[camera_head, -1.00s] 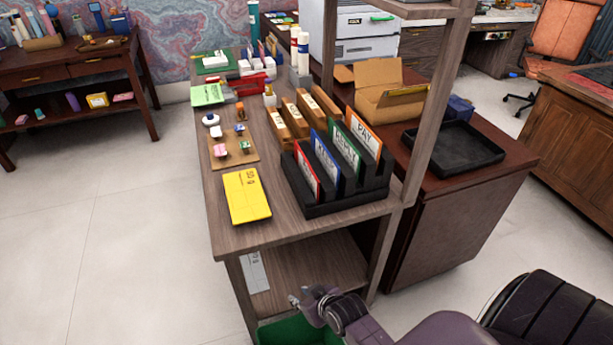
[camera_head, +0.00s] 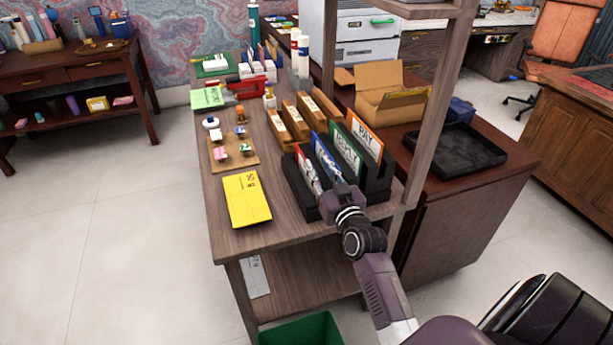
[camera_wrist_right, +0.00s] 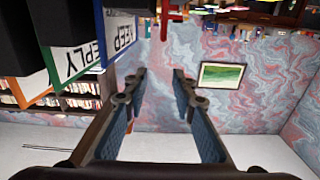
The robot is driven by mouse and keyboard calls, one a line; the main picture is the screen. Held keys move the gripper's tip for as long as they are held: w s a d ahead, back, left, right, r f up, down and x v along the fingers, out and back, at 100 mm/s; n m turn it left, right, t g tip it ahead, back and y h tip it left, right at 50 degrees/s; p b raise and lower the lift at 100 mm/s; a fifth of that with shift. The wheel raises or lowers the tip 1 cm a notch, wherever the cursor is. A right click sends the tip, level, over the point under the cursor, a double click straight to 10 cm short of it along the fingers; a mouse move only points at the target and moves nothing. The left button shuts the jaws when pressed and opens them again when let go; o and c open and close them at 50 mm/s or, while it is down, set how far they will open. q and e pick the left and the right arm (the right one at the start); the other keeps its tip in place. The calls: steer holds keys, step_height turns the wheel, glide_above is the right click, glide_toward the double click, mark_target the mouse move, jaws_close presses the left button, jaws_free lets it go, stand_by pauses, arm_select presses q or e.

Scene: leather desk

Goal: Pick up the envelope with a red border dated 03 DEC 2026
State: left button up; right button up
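A black upright sorter (camera_head: 313,212) on the wooden desk holds several bordered cards or envelopes. The red-bordered one (camera_head: 306,168) stands in the leftmost slot, beside a blue-bordered one (camera_head: 327,160), a green one (camera_head: 345,146) and an orange one (camera_head: 366,135). No date is readable on the red one. My right gripper (camera_head: 332,192) is at the sorter's front, by the red and blue ones, and partly covers them. In the right wrist view my right gripper (camera_wrist_right: 160,78) has its fingers apart with nothing between them. My left gripper is not in view.
A yellow envelope (camera_head: 246,200) lies flat left of the sorter. Wooden card holders (camera_head: 290,125) stand behind it. A shelf post (camera_head: 437,110) rises close on the right. A green bin (camera_head: 300,330) stands below the desk's front. Floor at left is clear.

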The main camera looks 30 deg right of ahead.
glide_toward(307, 175)
steer(key=r, duration=0.1)
steer(key=w+r, duration=0.1)
steer(key=d+r, duration=0.1)
steer(key=shift+w+r+b, duration=0.15)
steer(key=shift+b, duration=0.25)
steer(key=shift+x, duration=3.75)
steer(key=shift+a, duration=0.15)
steer(key=shift+c, duration=0.4)
jaws_close()
